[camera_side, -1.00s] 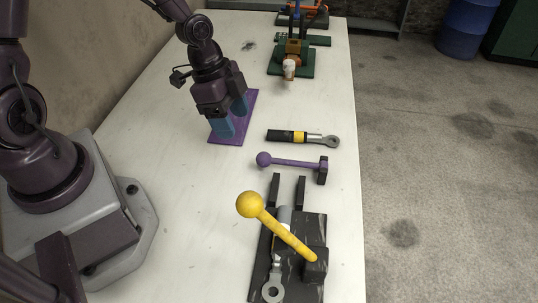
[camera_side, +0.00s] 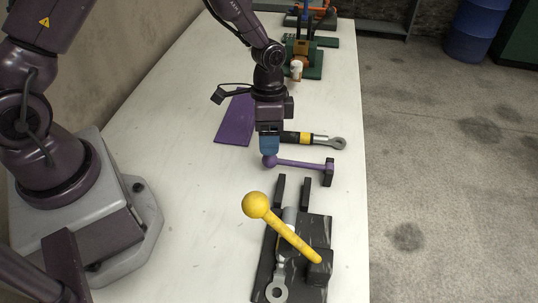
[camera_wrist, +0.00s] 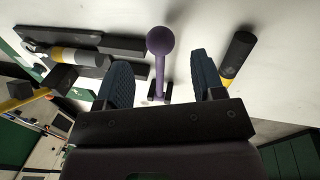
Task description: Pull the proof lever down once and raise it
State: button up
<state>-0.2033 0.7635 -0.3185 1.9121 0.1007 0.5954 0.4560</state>
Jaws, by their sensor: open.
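A purple lever (camera_side: 303,164) with a ball knob lies nearly level, its far end at a small dark bracket (camera_side: 328,172). My gripper (camera_side: 269,145) is just above the knob, fingers pointing down. In the wrist view the purple knob (camera_wrist: 160,40) shows in the gap between the spread fingers of my gripper (camera_wrist: 160,62), which are not closed on it. Contact cannot be told. A yellow lever (camera_side: 290,238) with a larger ball knob stands tilted on a black fixture (camera_side: 318,232). I cannot tell by label which one is the proof lever.
A wrench with a black and yellow handle (camera_side: 306,139) lies just behind the purple lever. Another wrench (camera_side: 277,291) lies in the black fixture. A purple mat (camera_side: 234,120) and green-based devices (camera_side: 313,68) are farther back.

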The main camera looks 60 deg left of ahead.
aim_at(269, 157)
jog(key=shift+s+d+f, duration=0.1)
jog(key=shift+d+f, duration=0.05)
jog(key=shift+f, duration=0.75)
jog(key=shift+s+d+f, duration=0.1)
jog(key=shift+d+f, duration=0.05)
jog(key=shift+f, duration=0.75)
jog(key=shift+s+d+f, duration=0.1)
jog(key=shift+d+f, duration=0.05)
jog(key=shift+f, duration=0.75)
jog(key=shift+r, duration=0.1)
grip_shut()
